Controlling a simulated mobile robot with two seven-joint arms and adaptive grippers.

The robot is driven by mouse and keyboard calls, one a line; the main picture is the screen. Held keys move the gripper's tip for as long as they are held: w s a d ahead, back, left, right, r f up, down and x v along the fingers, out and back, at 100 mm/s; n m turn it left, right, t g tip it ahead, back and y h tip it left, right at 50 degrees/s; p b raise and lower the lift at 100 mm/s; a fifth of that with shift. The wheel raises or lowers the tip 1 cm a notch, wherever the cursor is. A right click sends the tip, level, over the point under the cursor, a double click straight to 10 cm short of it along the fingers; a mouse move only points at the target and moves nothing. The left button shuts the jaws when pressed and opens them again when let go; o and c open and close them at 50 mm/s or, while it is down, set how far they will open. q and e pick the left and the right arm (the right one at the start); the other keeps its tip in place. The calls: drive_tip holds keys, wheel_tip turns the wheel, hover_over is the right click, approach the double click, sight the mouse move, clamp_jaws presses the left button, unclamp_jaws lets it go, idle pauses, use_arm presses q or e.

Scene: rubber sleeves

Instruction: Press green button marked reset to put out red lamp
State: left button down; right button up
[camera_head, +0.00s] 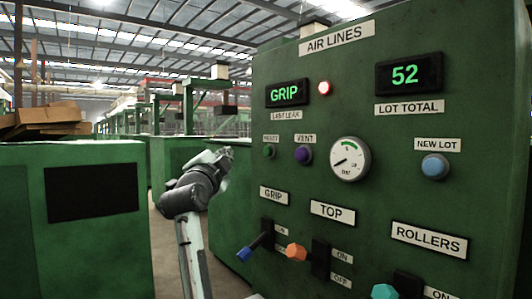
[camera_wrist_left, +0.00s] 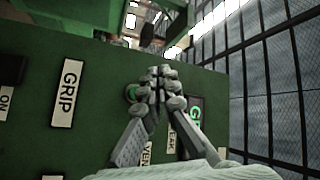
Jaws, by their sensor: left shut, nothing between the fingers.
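The green button (camera_head: 269,151) under the RESET label sits at the left of the green panel. The red lamp (camera_head: 324,88) above it is lit. My left gripper (camera_head: 226,154) is shut and empty, left of the button at about its height in the head view. In the left wrist view the shut fingertips (camera_wrist_left: 161,72) are beside the green button (camera_wrist_left: 132,92), which a finger partly covers. Contact cannot be told. My right gripper is not in view.
A purple VENT button (camera_head: 303,154) is just right of the green one, then a round gauge (camera_head: 349,159). A blue NEW LOT button (camera_head: 434,166) is farther right. A blue-tipped GRIP lever (camera_head: 244,254) and an orange-tipped TOP lever (camera_head: 296,252) stick out below.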

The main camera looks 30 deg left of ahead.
sight(268, 151)
use_arm(q)
drive_tip(key=w+d, duration=0.3)
drive_tip(key=w, duration=0.5)
drive_tip(key=shift+d, duration=0.2)
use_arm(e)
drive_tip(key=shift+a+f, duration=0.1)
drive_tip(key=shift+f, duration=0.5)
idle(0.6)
use_arm(q)
drive_tip(key=shift+w+d+p, duration=0.15)
drive_tip(key=shift+w+p, duration=0.25)
drive_tip(key=shift+p, duration=0.2)
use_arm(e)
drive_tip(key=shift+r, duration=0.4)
